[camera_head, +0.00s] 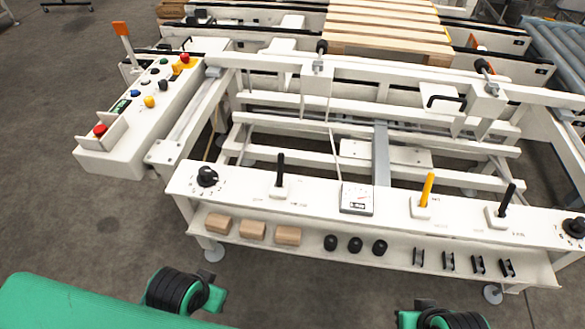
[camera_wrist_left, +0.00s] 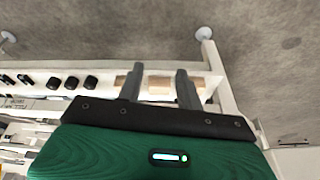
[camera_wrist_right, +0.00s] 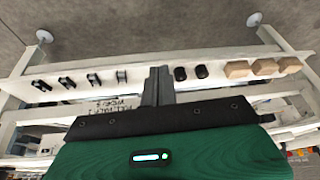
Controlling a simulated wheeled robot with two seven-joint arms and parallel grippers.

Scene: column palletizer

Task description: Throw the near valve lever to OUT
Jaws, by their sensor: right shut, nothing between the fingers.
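A white panel (camera_head: 330,205) carries three upright levers on small white bases: a black one (camera_head: 280,172) at left, a yellow one (camera_head: 427,188) right of centre, and a black one (camera_head: 507,198) at right. Their labels are too small to read, so I cannot tell which is the near valve lever or where OUT lies. Two black-knobbed handles (camera_head: 321,48) (camera_head: 483,66) stand on the frame behind. My left gripper (camera_wrist_left: 160,72) is open and empty in its wrist view. My right gripper (camera_wrist_right: 159,72) is shut and empty in its wrist view. Neither gripper's fingers show in the head view.
A shelf below the panel holds wooden blocks (camera_head: 253,230), black caps (camera_head: 355,244) and small black parts (camera_head: 448,261). Black dials (camera_head: 207,177) (camera_head: 574,227) sit at the panel's ends. A button box (camera_head: 140,115) stands at left. Wooden pallets (camera_head: 390,25) lie behind.

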